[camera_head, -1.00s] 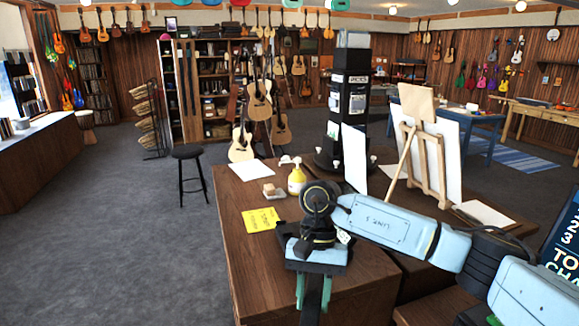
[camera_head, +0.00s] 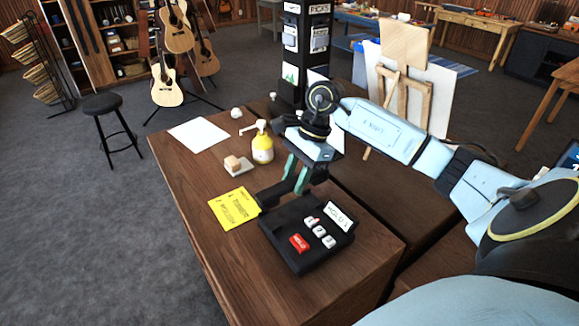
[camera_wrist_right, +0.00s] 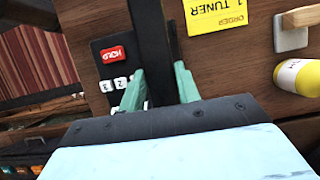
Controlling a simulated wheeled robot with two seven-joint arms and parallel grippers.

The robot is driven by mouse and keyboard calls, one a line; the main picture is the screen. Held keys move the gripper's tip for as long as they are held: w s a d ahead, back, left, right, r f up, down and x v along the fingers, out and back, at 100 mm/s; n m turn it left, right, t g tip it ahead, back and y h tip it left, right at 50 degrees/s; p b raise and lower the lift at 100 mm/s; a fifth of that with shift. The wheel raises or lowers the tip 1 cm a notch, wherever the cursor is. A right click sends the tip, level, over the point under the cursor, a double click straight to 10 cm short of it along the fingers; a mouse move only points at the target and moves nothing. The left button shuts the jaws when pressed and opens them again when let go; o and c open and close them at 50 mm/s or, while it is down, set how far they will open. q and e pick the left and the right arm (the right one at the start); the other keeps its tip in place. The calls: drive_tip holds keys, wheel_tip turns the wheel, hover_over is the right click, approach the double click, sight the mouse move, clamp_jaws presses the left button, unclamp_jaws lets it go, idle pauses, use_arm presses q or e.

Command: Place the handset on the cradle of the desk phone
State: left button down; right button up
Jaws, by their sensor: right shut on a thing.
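The desk phone (camera_head: 290,258) is a black box with a red HOLD key and several white keys, lying on the wooden desk in the head view. My right gripper (camera_head: 295,182) is shut on the dark handset (camera_head: 270,195), at the phone's far edge. In the wrist view the handset (camera_wrist_right: 151,40) runs as a dark bar between the green fingers of the gripper (camera_wrist_right: 160,90), beside the phone (camera_wrist_right: 112,70). The cradle is largely hidden, and I cannot tell whether the handset touches it. My left gripper is not in view.
A yellow order note (camera_head: 236,208) lies left of the phone. A yellow pump bottle (camera_head: 262,146), a small block on a tray (camera_head: 240,170) and white paper (camera_head: 198,134) stand or lie farther back. The desk's left front (camera_head: 205,255) is clear. An easel (camera_head: 405,80) stands behind my arm.

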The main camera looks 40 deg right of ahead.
wheel_tip(320, 180, down, 3)
drive_tip(key=shift+f, duration=0.1)
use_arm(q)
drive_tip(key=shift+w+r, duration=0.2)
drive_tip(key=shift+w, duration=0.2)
use_arm(e)
drive_tip(key=shift+w+f, duration=0.15)
drive_tip(key=shift+f, duration=0.95)
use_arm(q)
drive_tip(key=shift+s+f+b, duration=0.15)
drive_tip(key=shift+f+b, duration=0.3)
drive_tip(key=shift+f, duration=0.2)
use_arm(e)
drive_tip(key=shift+f, duration=0.55)
drive_tip(key=o, duration=1.3)
drive_tip(key=shift+c, duration=0.2)
drive_tip(key=b+v, duration=0.3)
drive_tip(key=v, duration=0.9)
drive_tip(key=shift+r, duration=0.15)
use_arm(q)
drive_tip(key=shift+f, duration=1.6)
use_arm(e)
drive_tip(key=shift+d+r, duration=0.2)
drive_tip(key=shift+r, duration=0.35)
